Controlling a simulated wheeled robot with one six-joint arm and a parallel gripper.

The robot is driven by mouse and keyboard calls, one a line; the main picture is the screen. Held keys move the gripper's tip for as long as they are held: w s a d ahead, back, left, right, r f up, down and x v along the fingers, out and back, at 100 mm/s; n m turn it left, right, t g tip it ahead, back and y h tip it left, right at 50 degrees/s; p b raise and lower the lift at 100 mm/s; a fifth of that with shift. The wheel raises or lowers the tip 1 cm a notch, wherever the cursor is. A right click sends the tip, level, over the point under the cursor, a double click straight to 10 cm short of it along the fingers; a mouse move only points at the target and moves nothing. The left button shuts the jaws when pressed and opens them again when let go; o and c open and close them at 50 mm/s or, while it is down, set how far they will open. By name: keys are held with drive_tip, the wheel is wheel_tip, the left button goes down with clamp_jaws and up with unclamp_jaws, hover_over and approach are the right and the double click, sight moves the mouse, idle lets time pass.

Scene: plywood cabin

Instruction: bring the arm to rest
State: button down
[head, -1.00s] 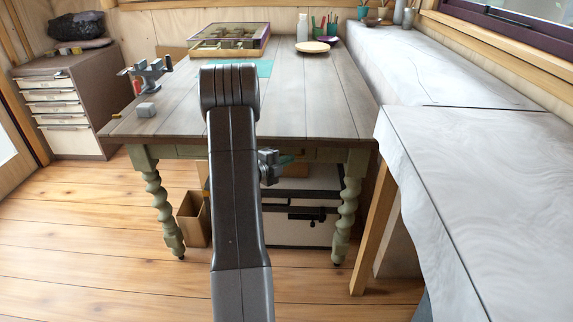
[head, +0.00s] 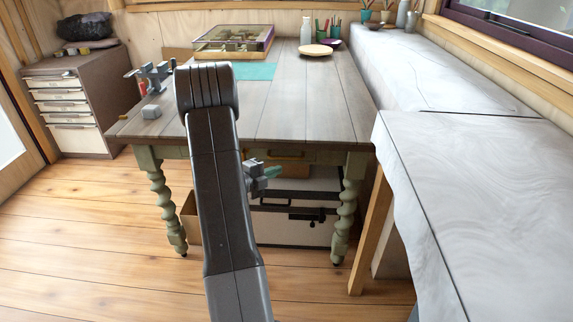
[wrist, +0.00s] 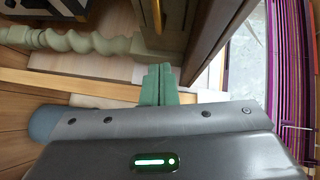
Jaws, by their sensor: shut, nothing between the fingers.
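My arm (head: 213,150) rises in the middle of the head view, its upper end in front of the table's left half. My gripper (head: 272,173) shows to the right of the arm, below the table's front edge, partly hidden by the arm. In the wrist view its green fingers (wrist: 158,84) are together with nothing between them. A turned green table leg (wrist: 85,42) lies across the upper left of that view, apart from the fingers.
A pale-covered bench (head: 470,180) runs along the right. Bare floor (head: 90,230) lies at the left.

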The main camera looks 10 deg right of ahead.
drive_tip(key=v, duration=0.5)
drive_tip(key=shift+s+r, duration=0.1)
drive_tip(key=shift+s, duration=0.05)
drive_tip(key=shift+d, duration=0.2)
drive_tip(key=b, duration=0.1)
approach(298, 159)
drive_tip(key=d, duration=0.3)
drive_tip(key=w, duration=0.1)
drive_tip(key=w+d, duration=0.1)
drive_tip(key=w+b, duration=0.1)
drive_tip(key=shift+d+f, duration=0.2)
drive_tip(key=shift+f, duration=0.15)
drive_tip(key=shift+s+d+r, duration=0.1)
drive_tip(key=shift+s, duration=0.1)
